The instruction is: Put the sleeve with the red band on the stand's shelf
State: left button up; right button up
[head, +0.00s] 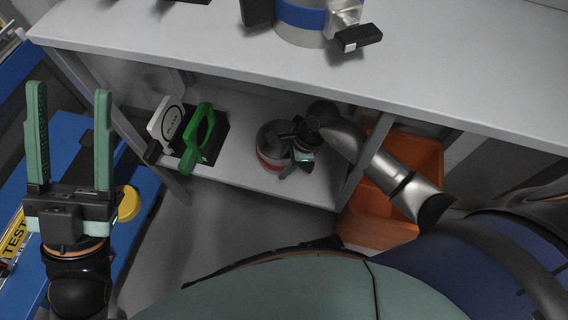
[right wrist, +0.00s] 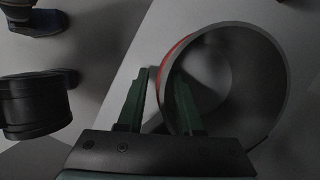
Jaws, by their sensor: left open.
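The sleeve with the red band (head: 268,158) is a grey open tube at the right part of the stand's lower shelf (head: 245,183). It appears to stand on the shelf. The right wrist view shows its round open end and wall (right wrist: 283,75), with a strip of red on the left side. My right gripper (right wrist: 160,85) straddles the sleeve's wall, one finger inside the tube and one outside. A gap shows between the outer finger and the wall. In the head view my right gripper (head: 297,160) partly hides the sleeve. My left gripper (head: 70,95) is open and empty at the far left.
On the same shelf, left of the sleeve, are a green handled frame (head: 198,138) and a white plate (head: 168,122). The stand's top (head: 420,70) overhangs the shelf and bears a blue-banded cylinder (head: 303,17). An orange bin (head: 375,228) stands at the shelf's right.

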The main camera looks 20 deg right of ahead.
pick_arm(q)
jog(key=shift+r, duration=0.1)
pick_arm(e)
jog(key=shift+r, duration=0.1)
jog(key=shift+r+p, duration=0.25)
jog(key=shift+p, duration=0.05)
pick_arm(q)
jog(key=shift+m, duration=0.3)
jog(key=r+p, duration=0.3)
jog(key=r, duration=0.1)
jog(key=shift+s+a+p, duration=0.1)
jog(key=shift+a+p, duration=0.1)
jog(key=shift+p, duration=0.15)
pick_arm(e)
jog(key=v, duration=1.1)
jog(key=shift+r, duration=0.3)
pick_arm(q)
jog(key=shift+r, duration=0.1)
pick_arm(e)
jog(key=shift+d, duration=0.15)
jog(key=shift+s, duration=0.15)
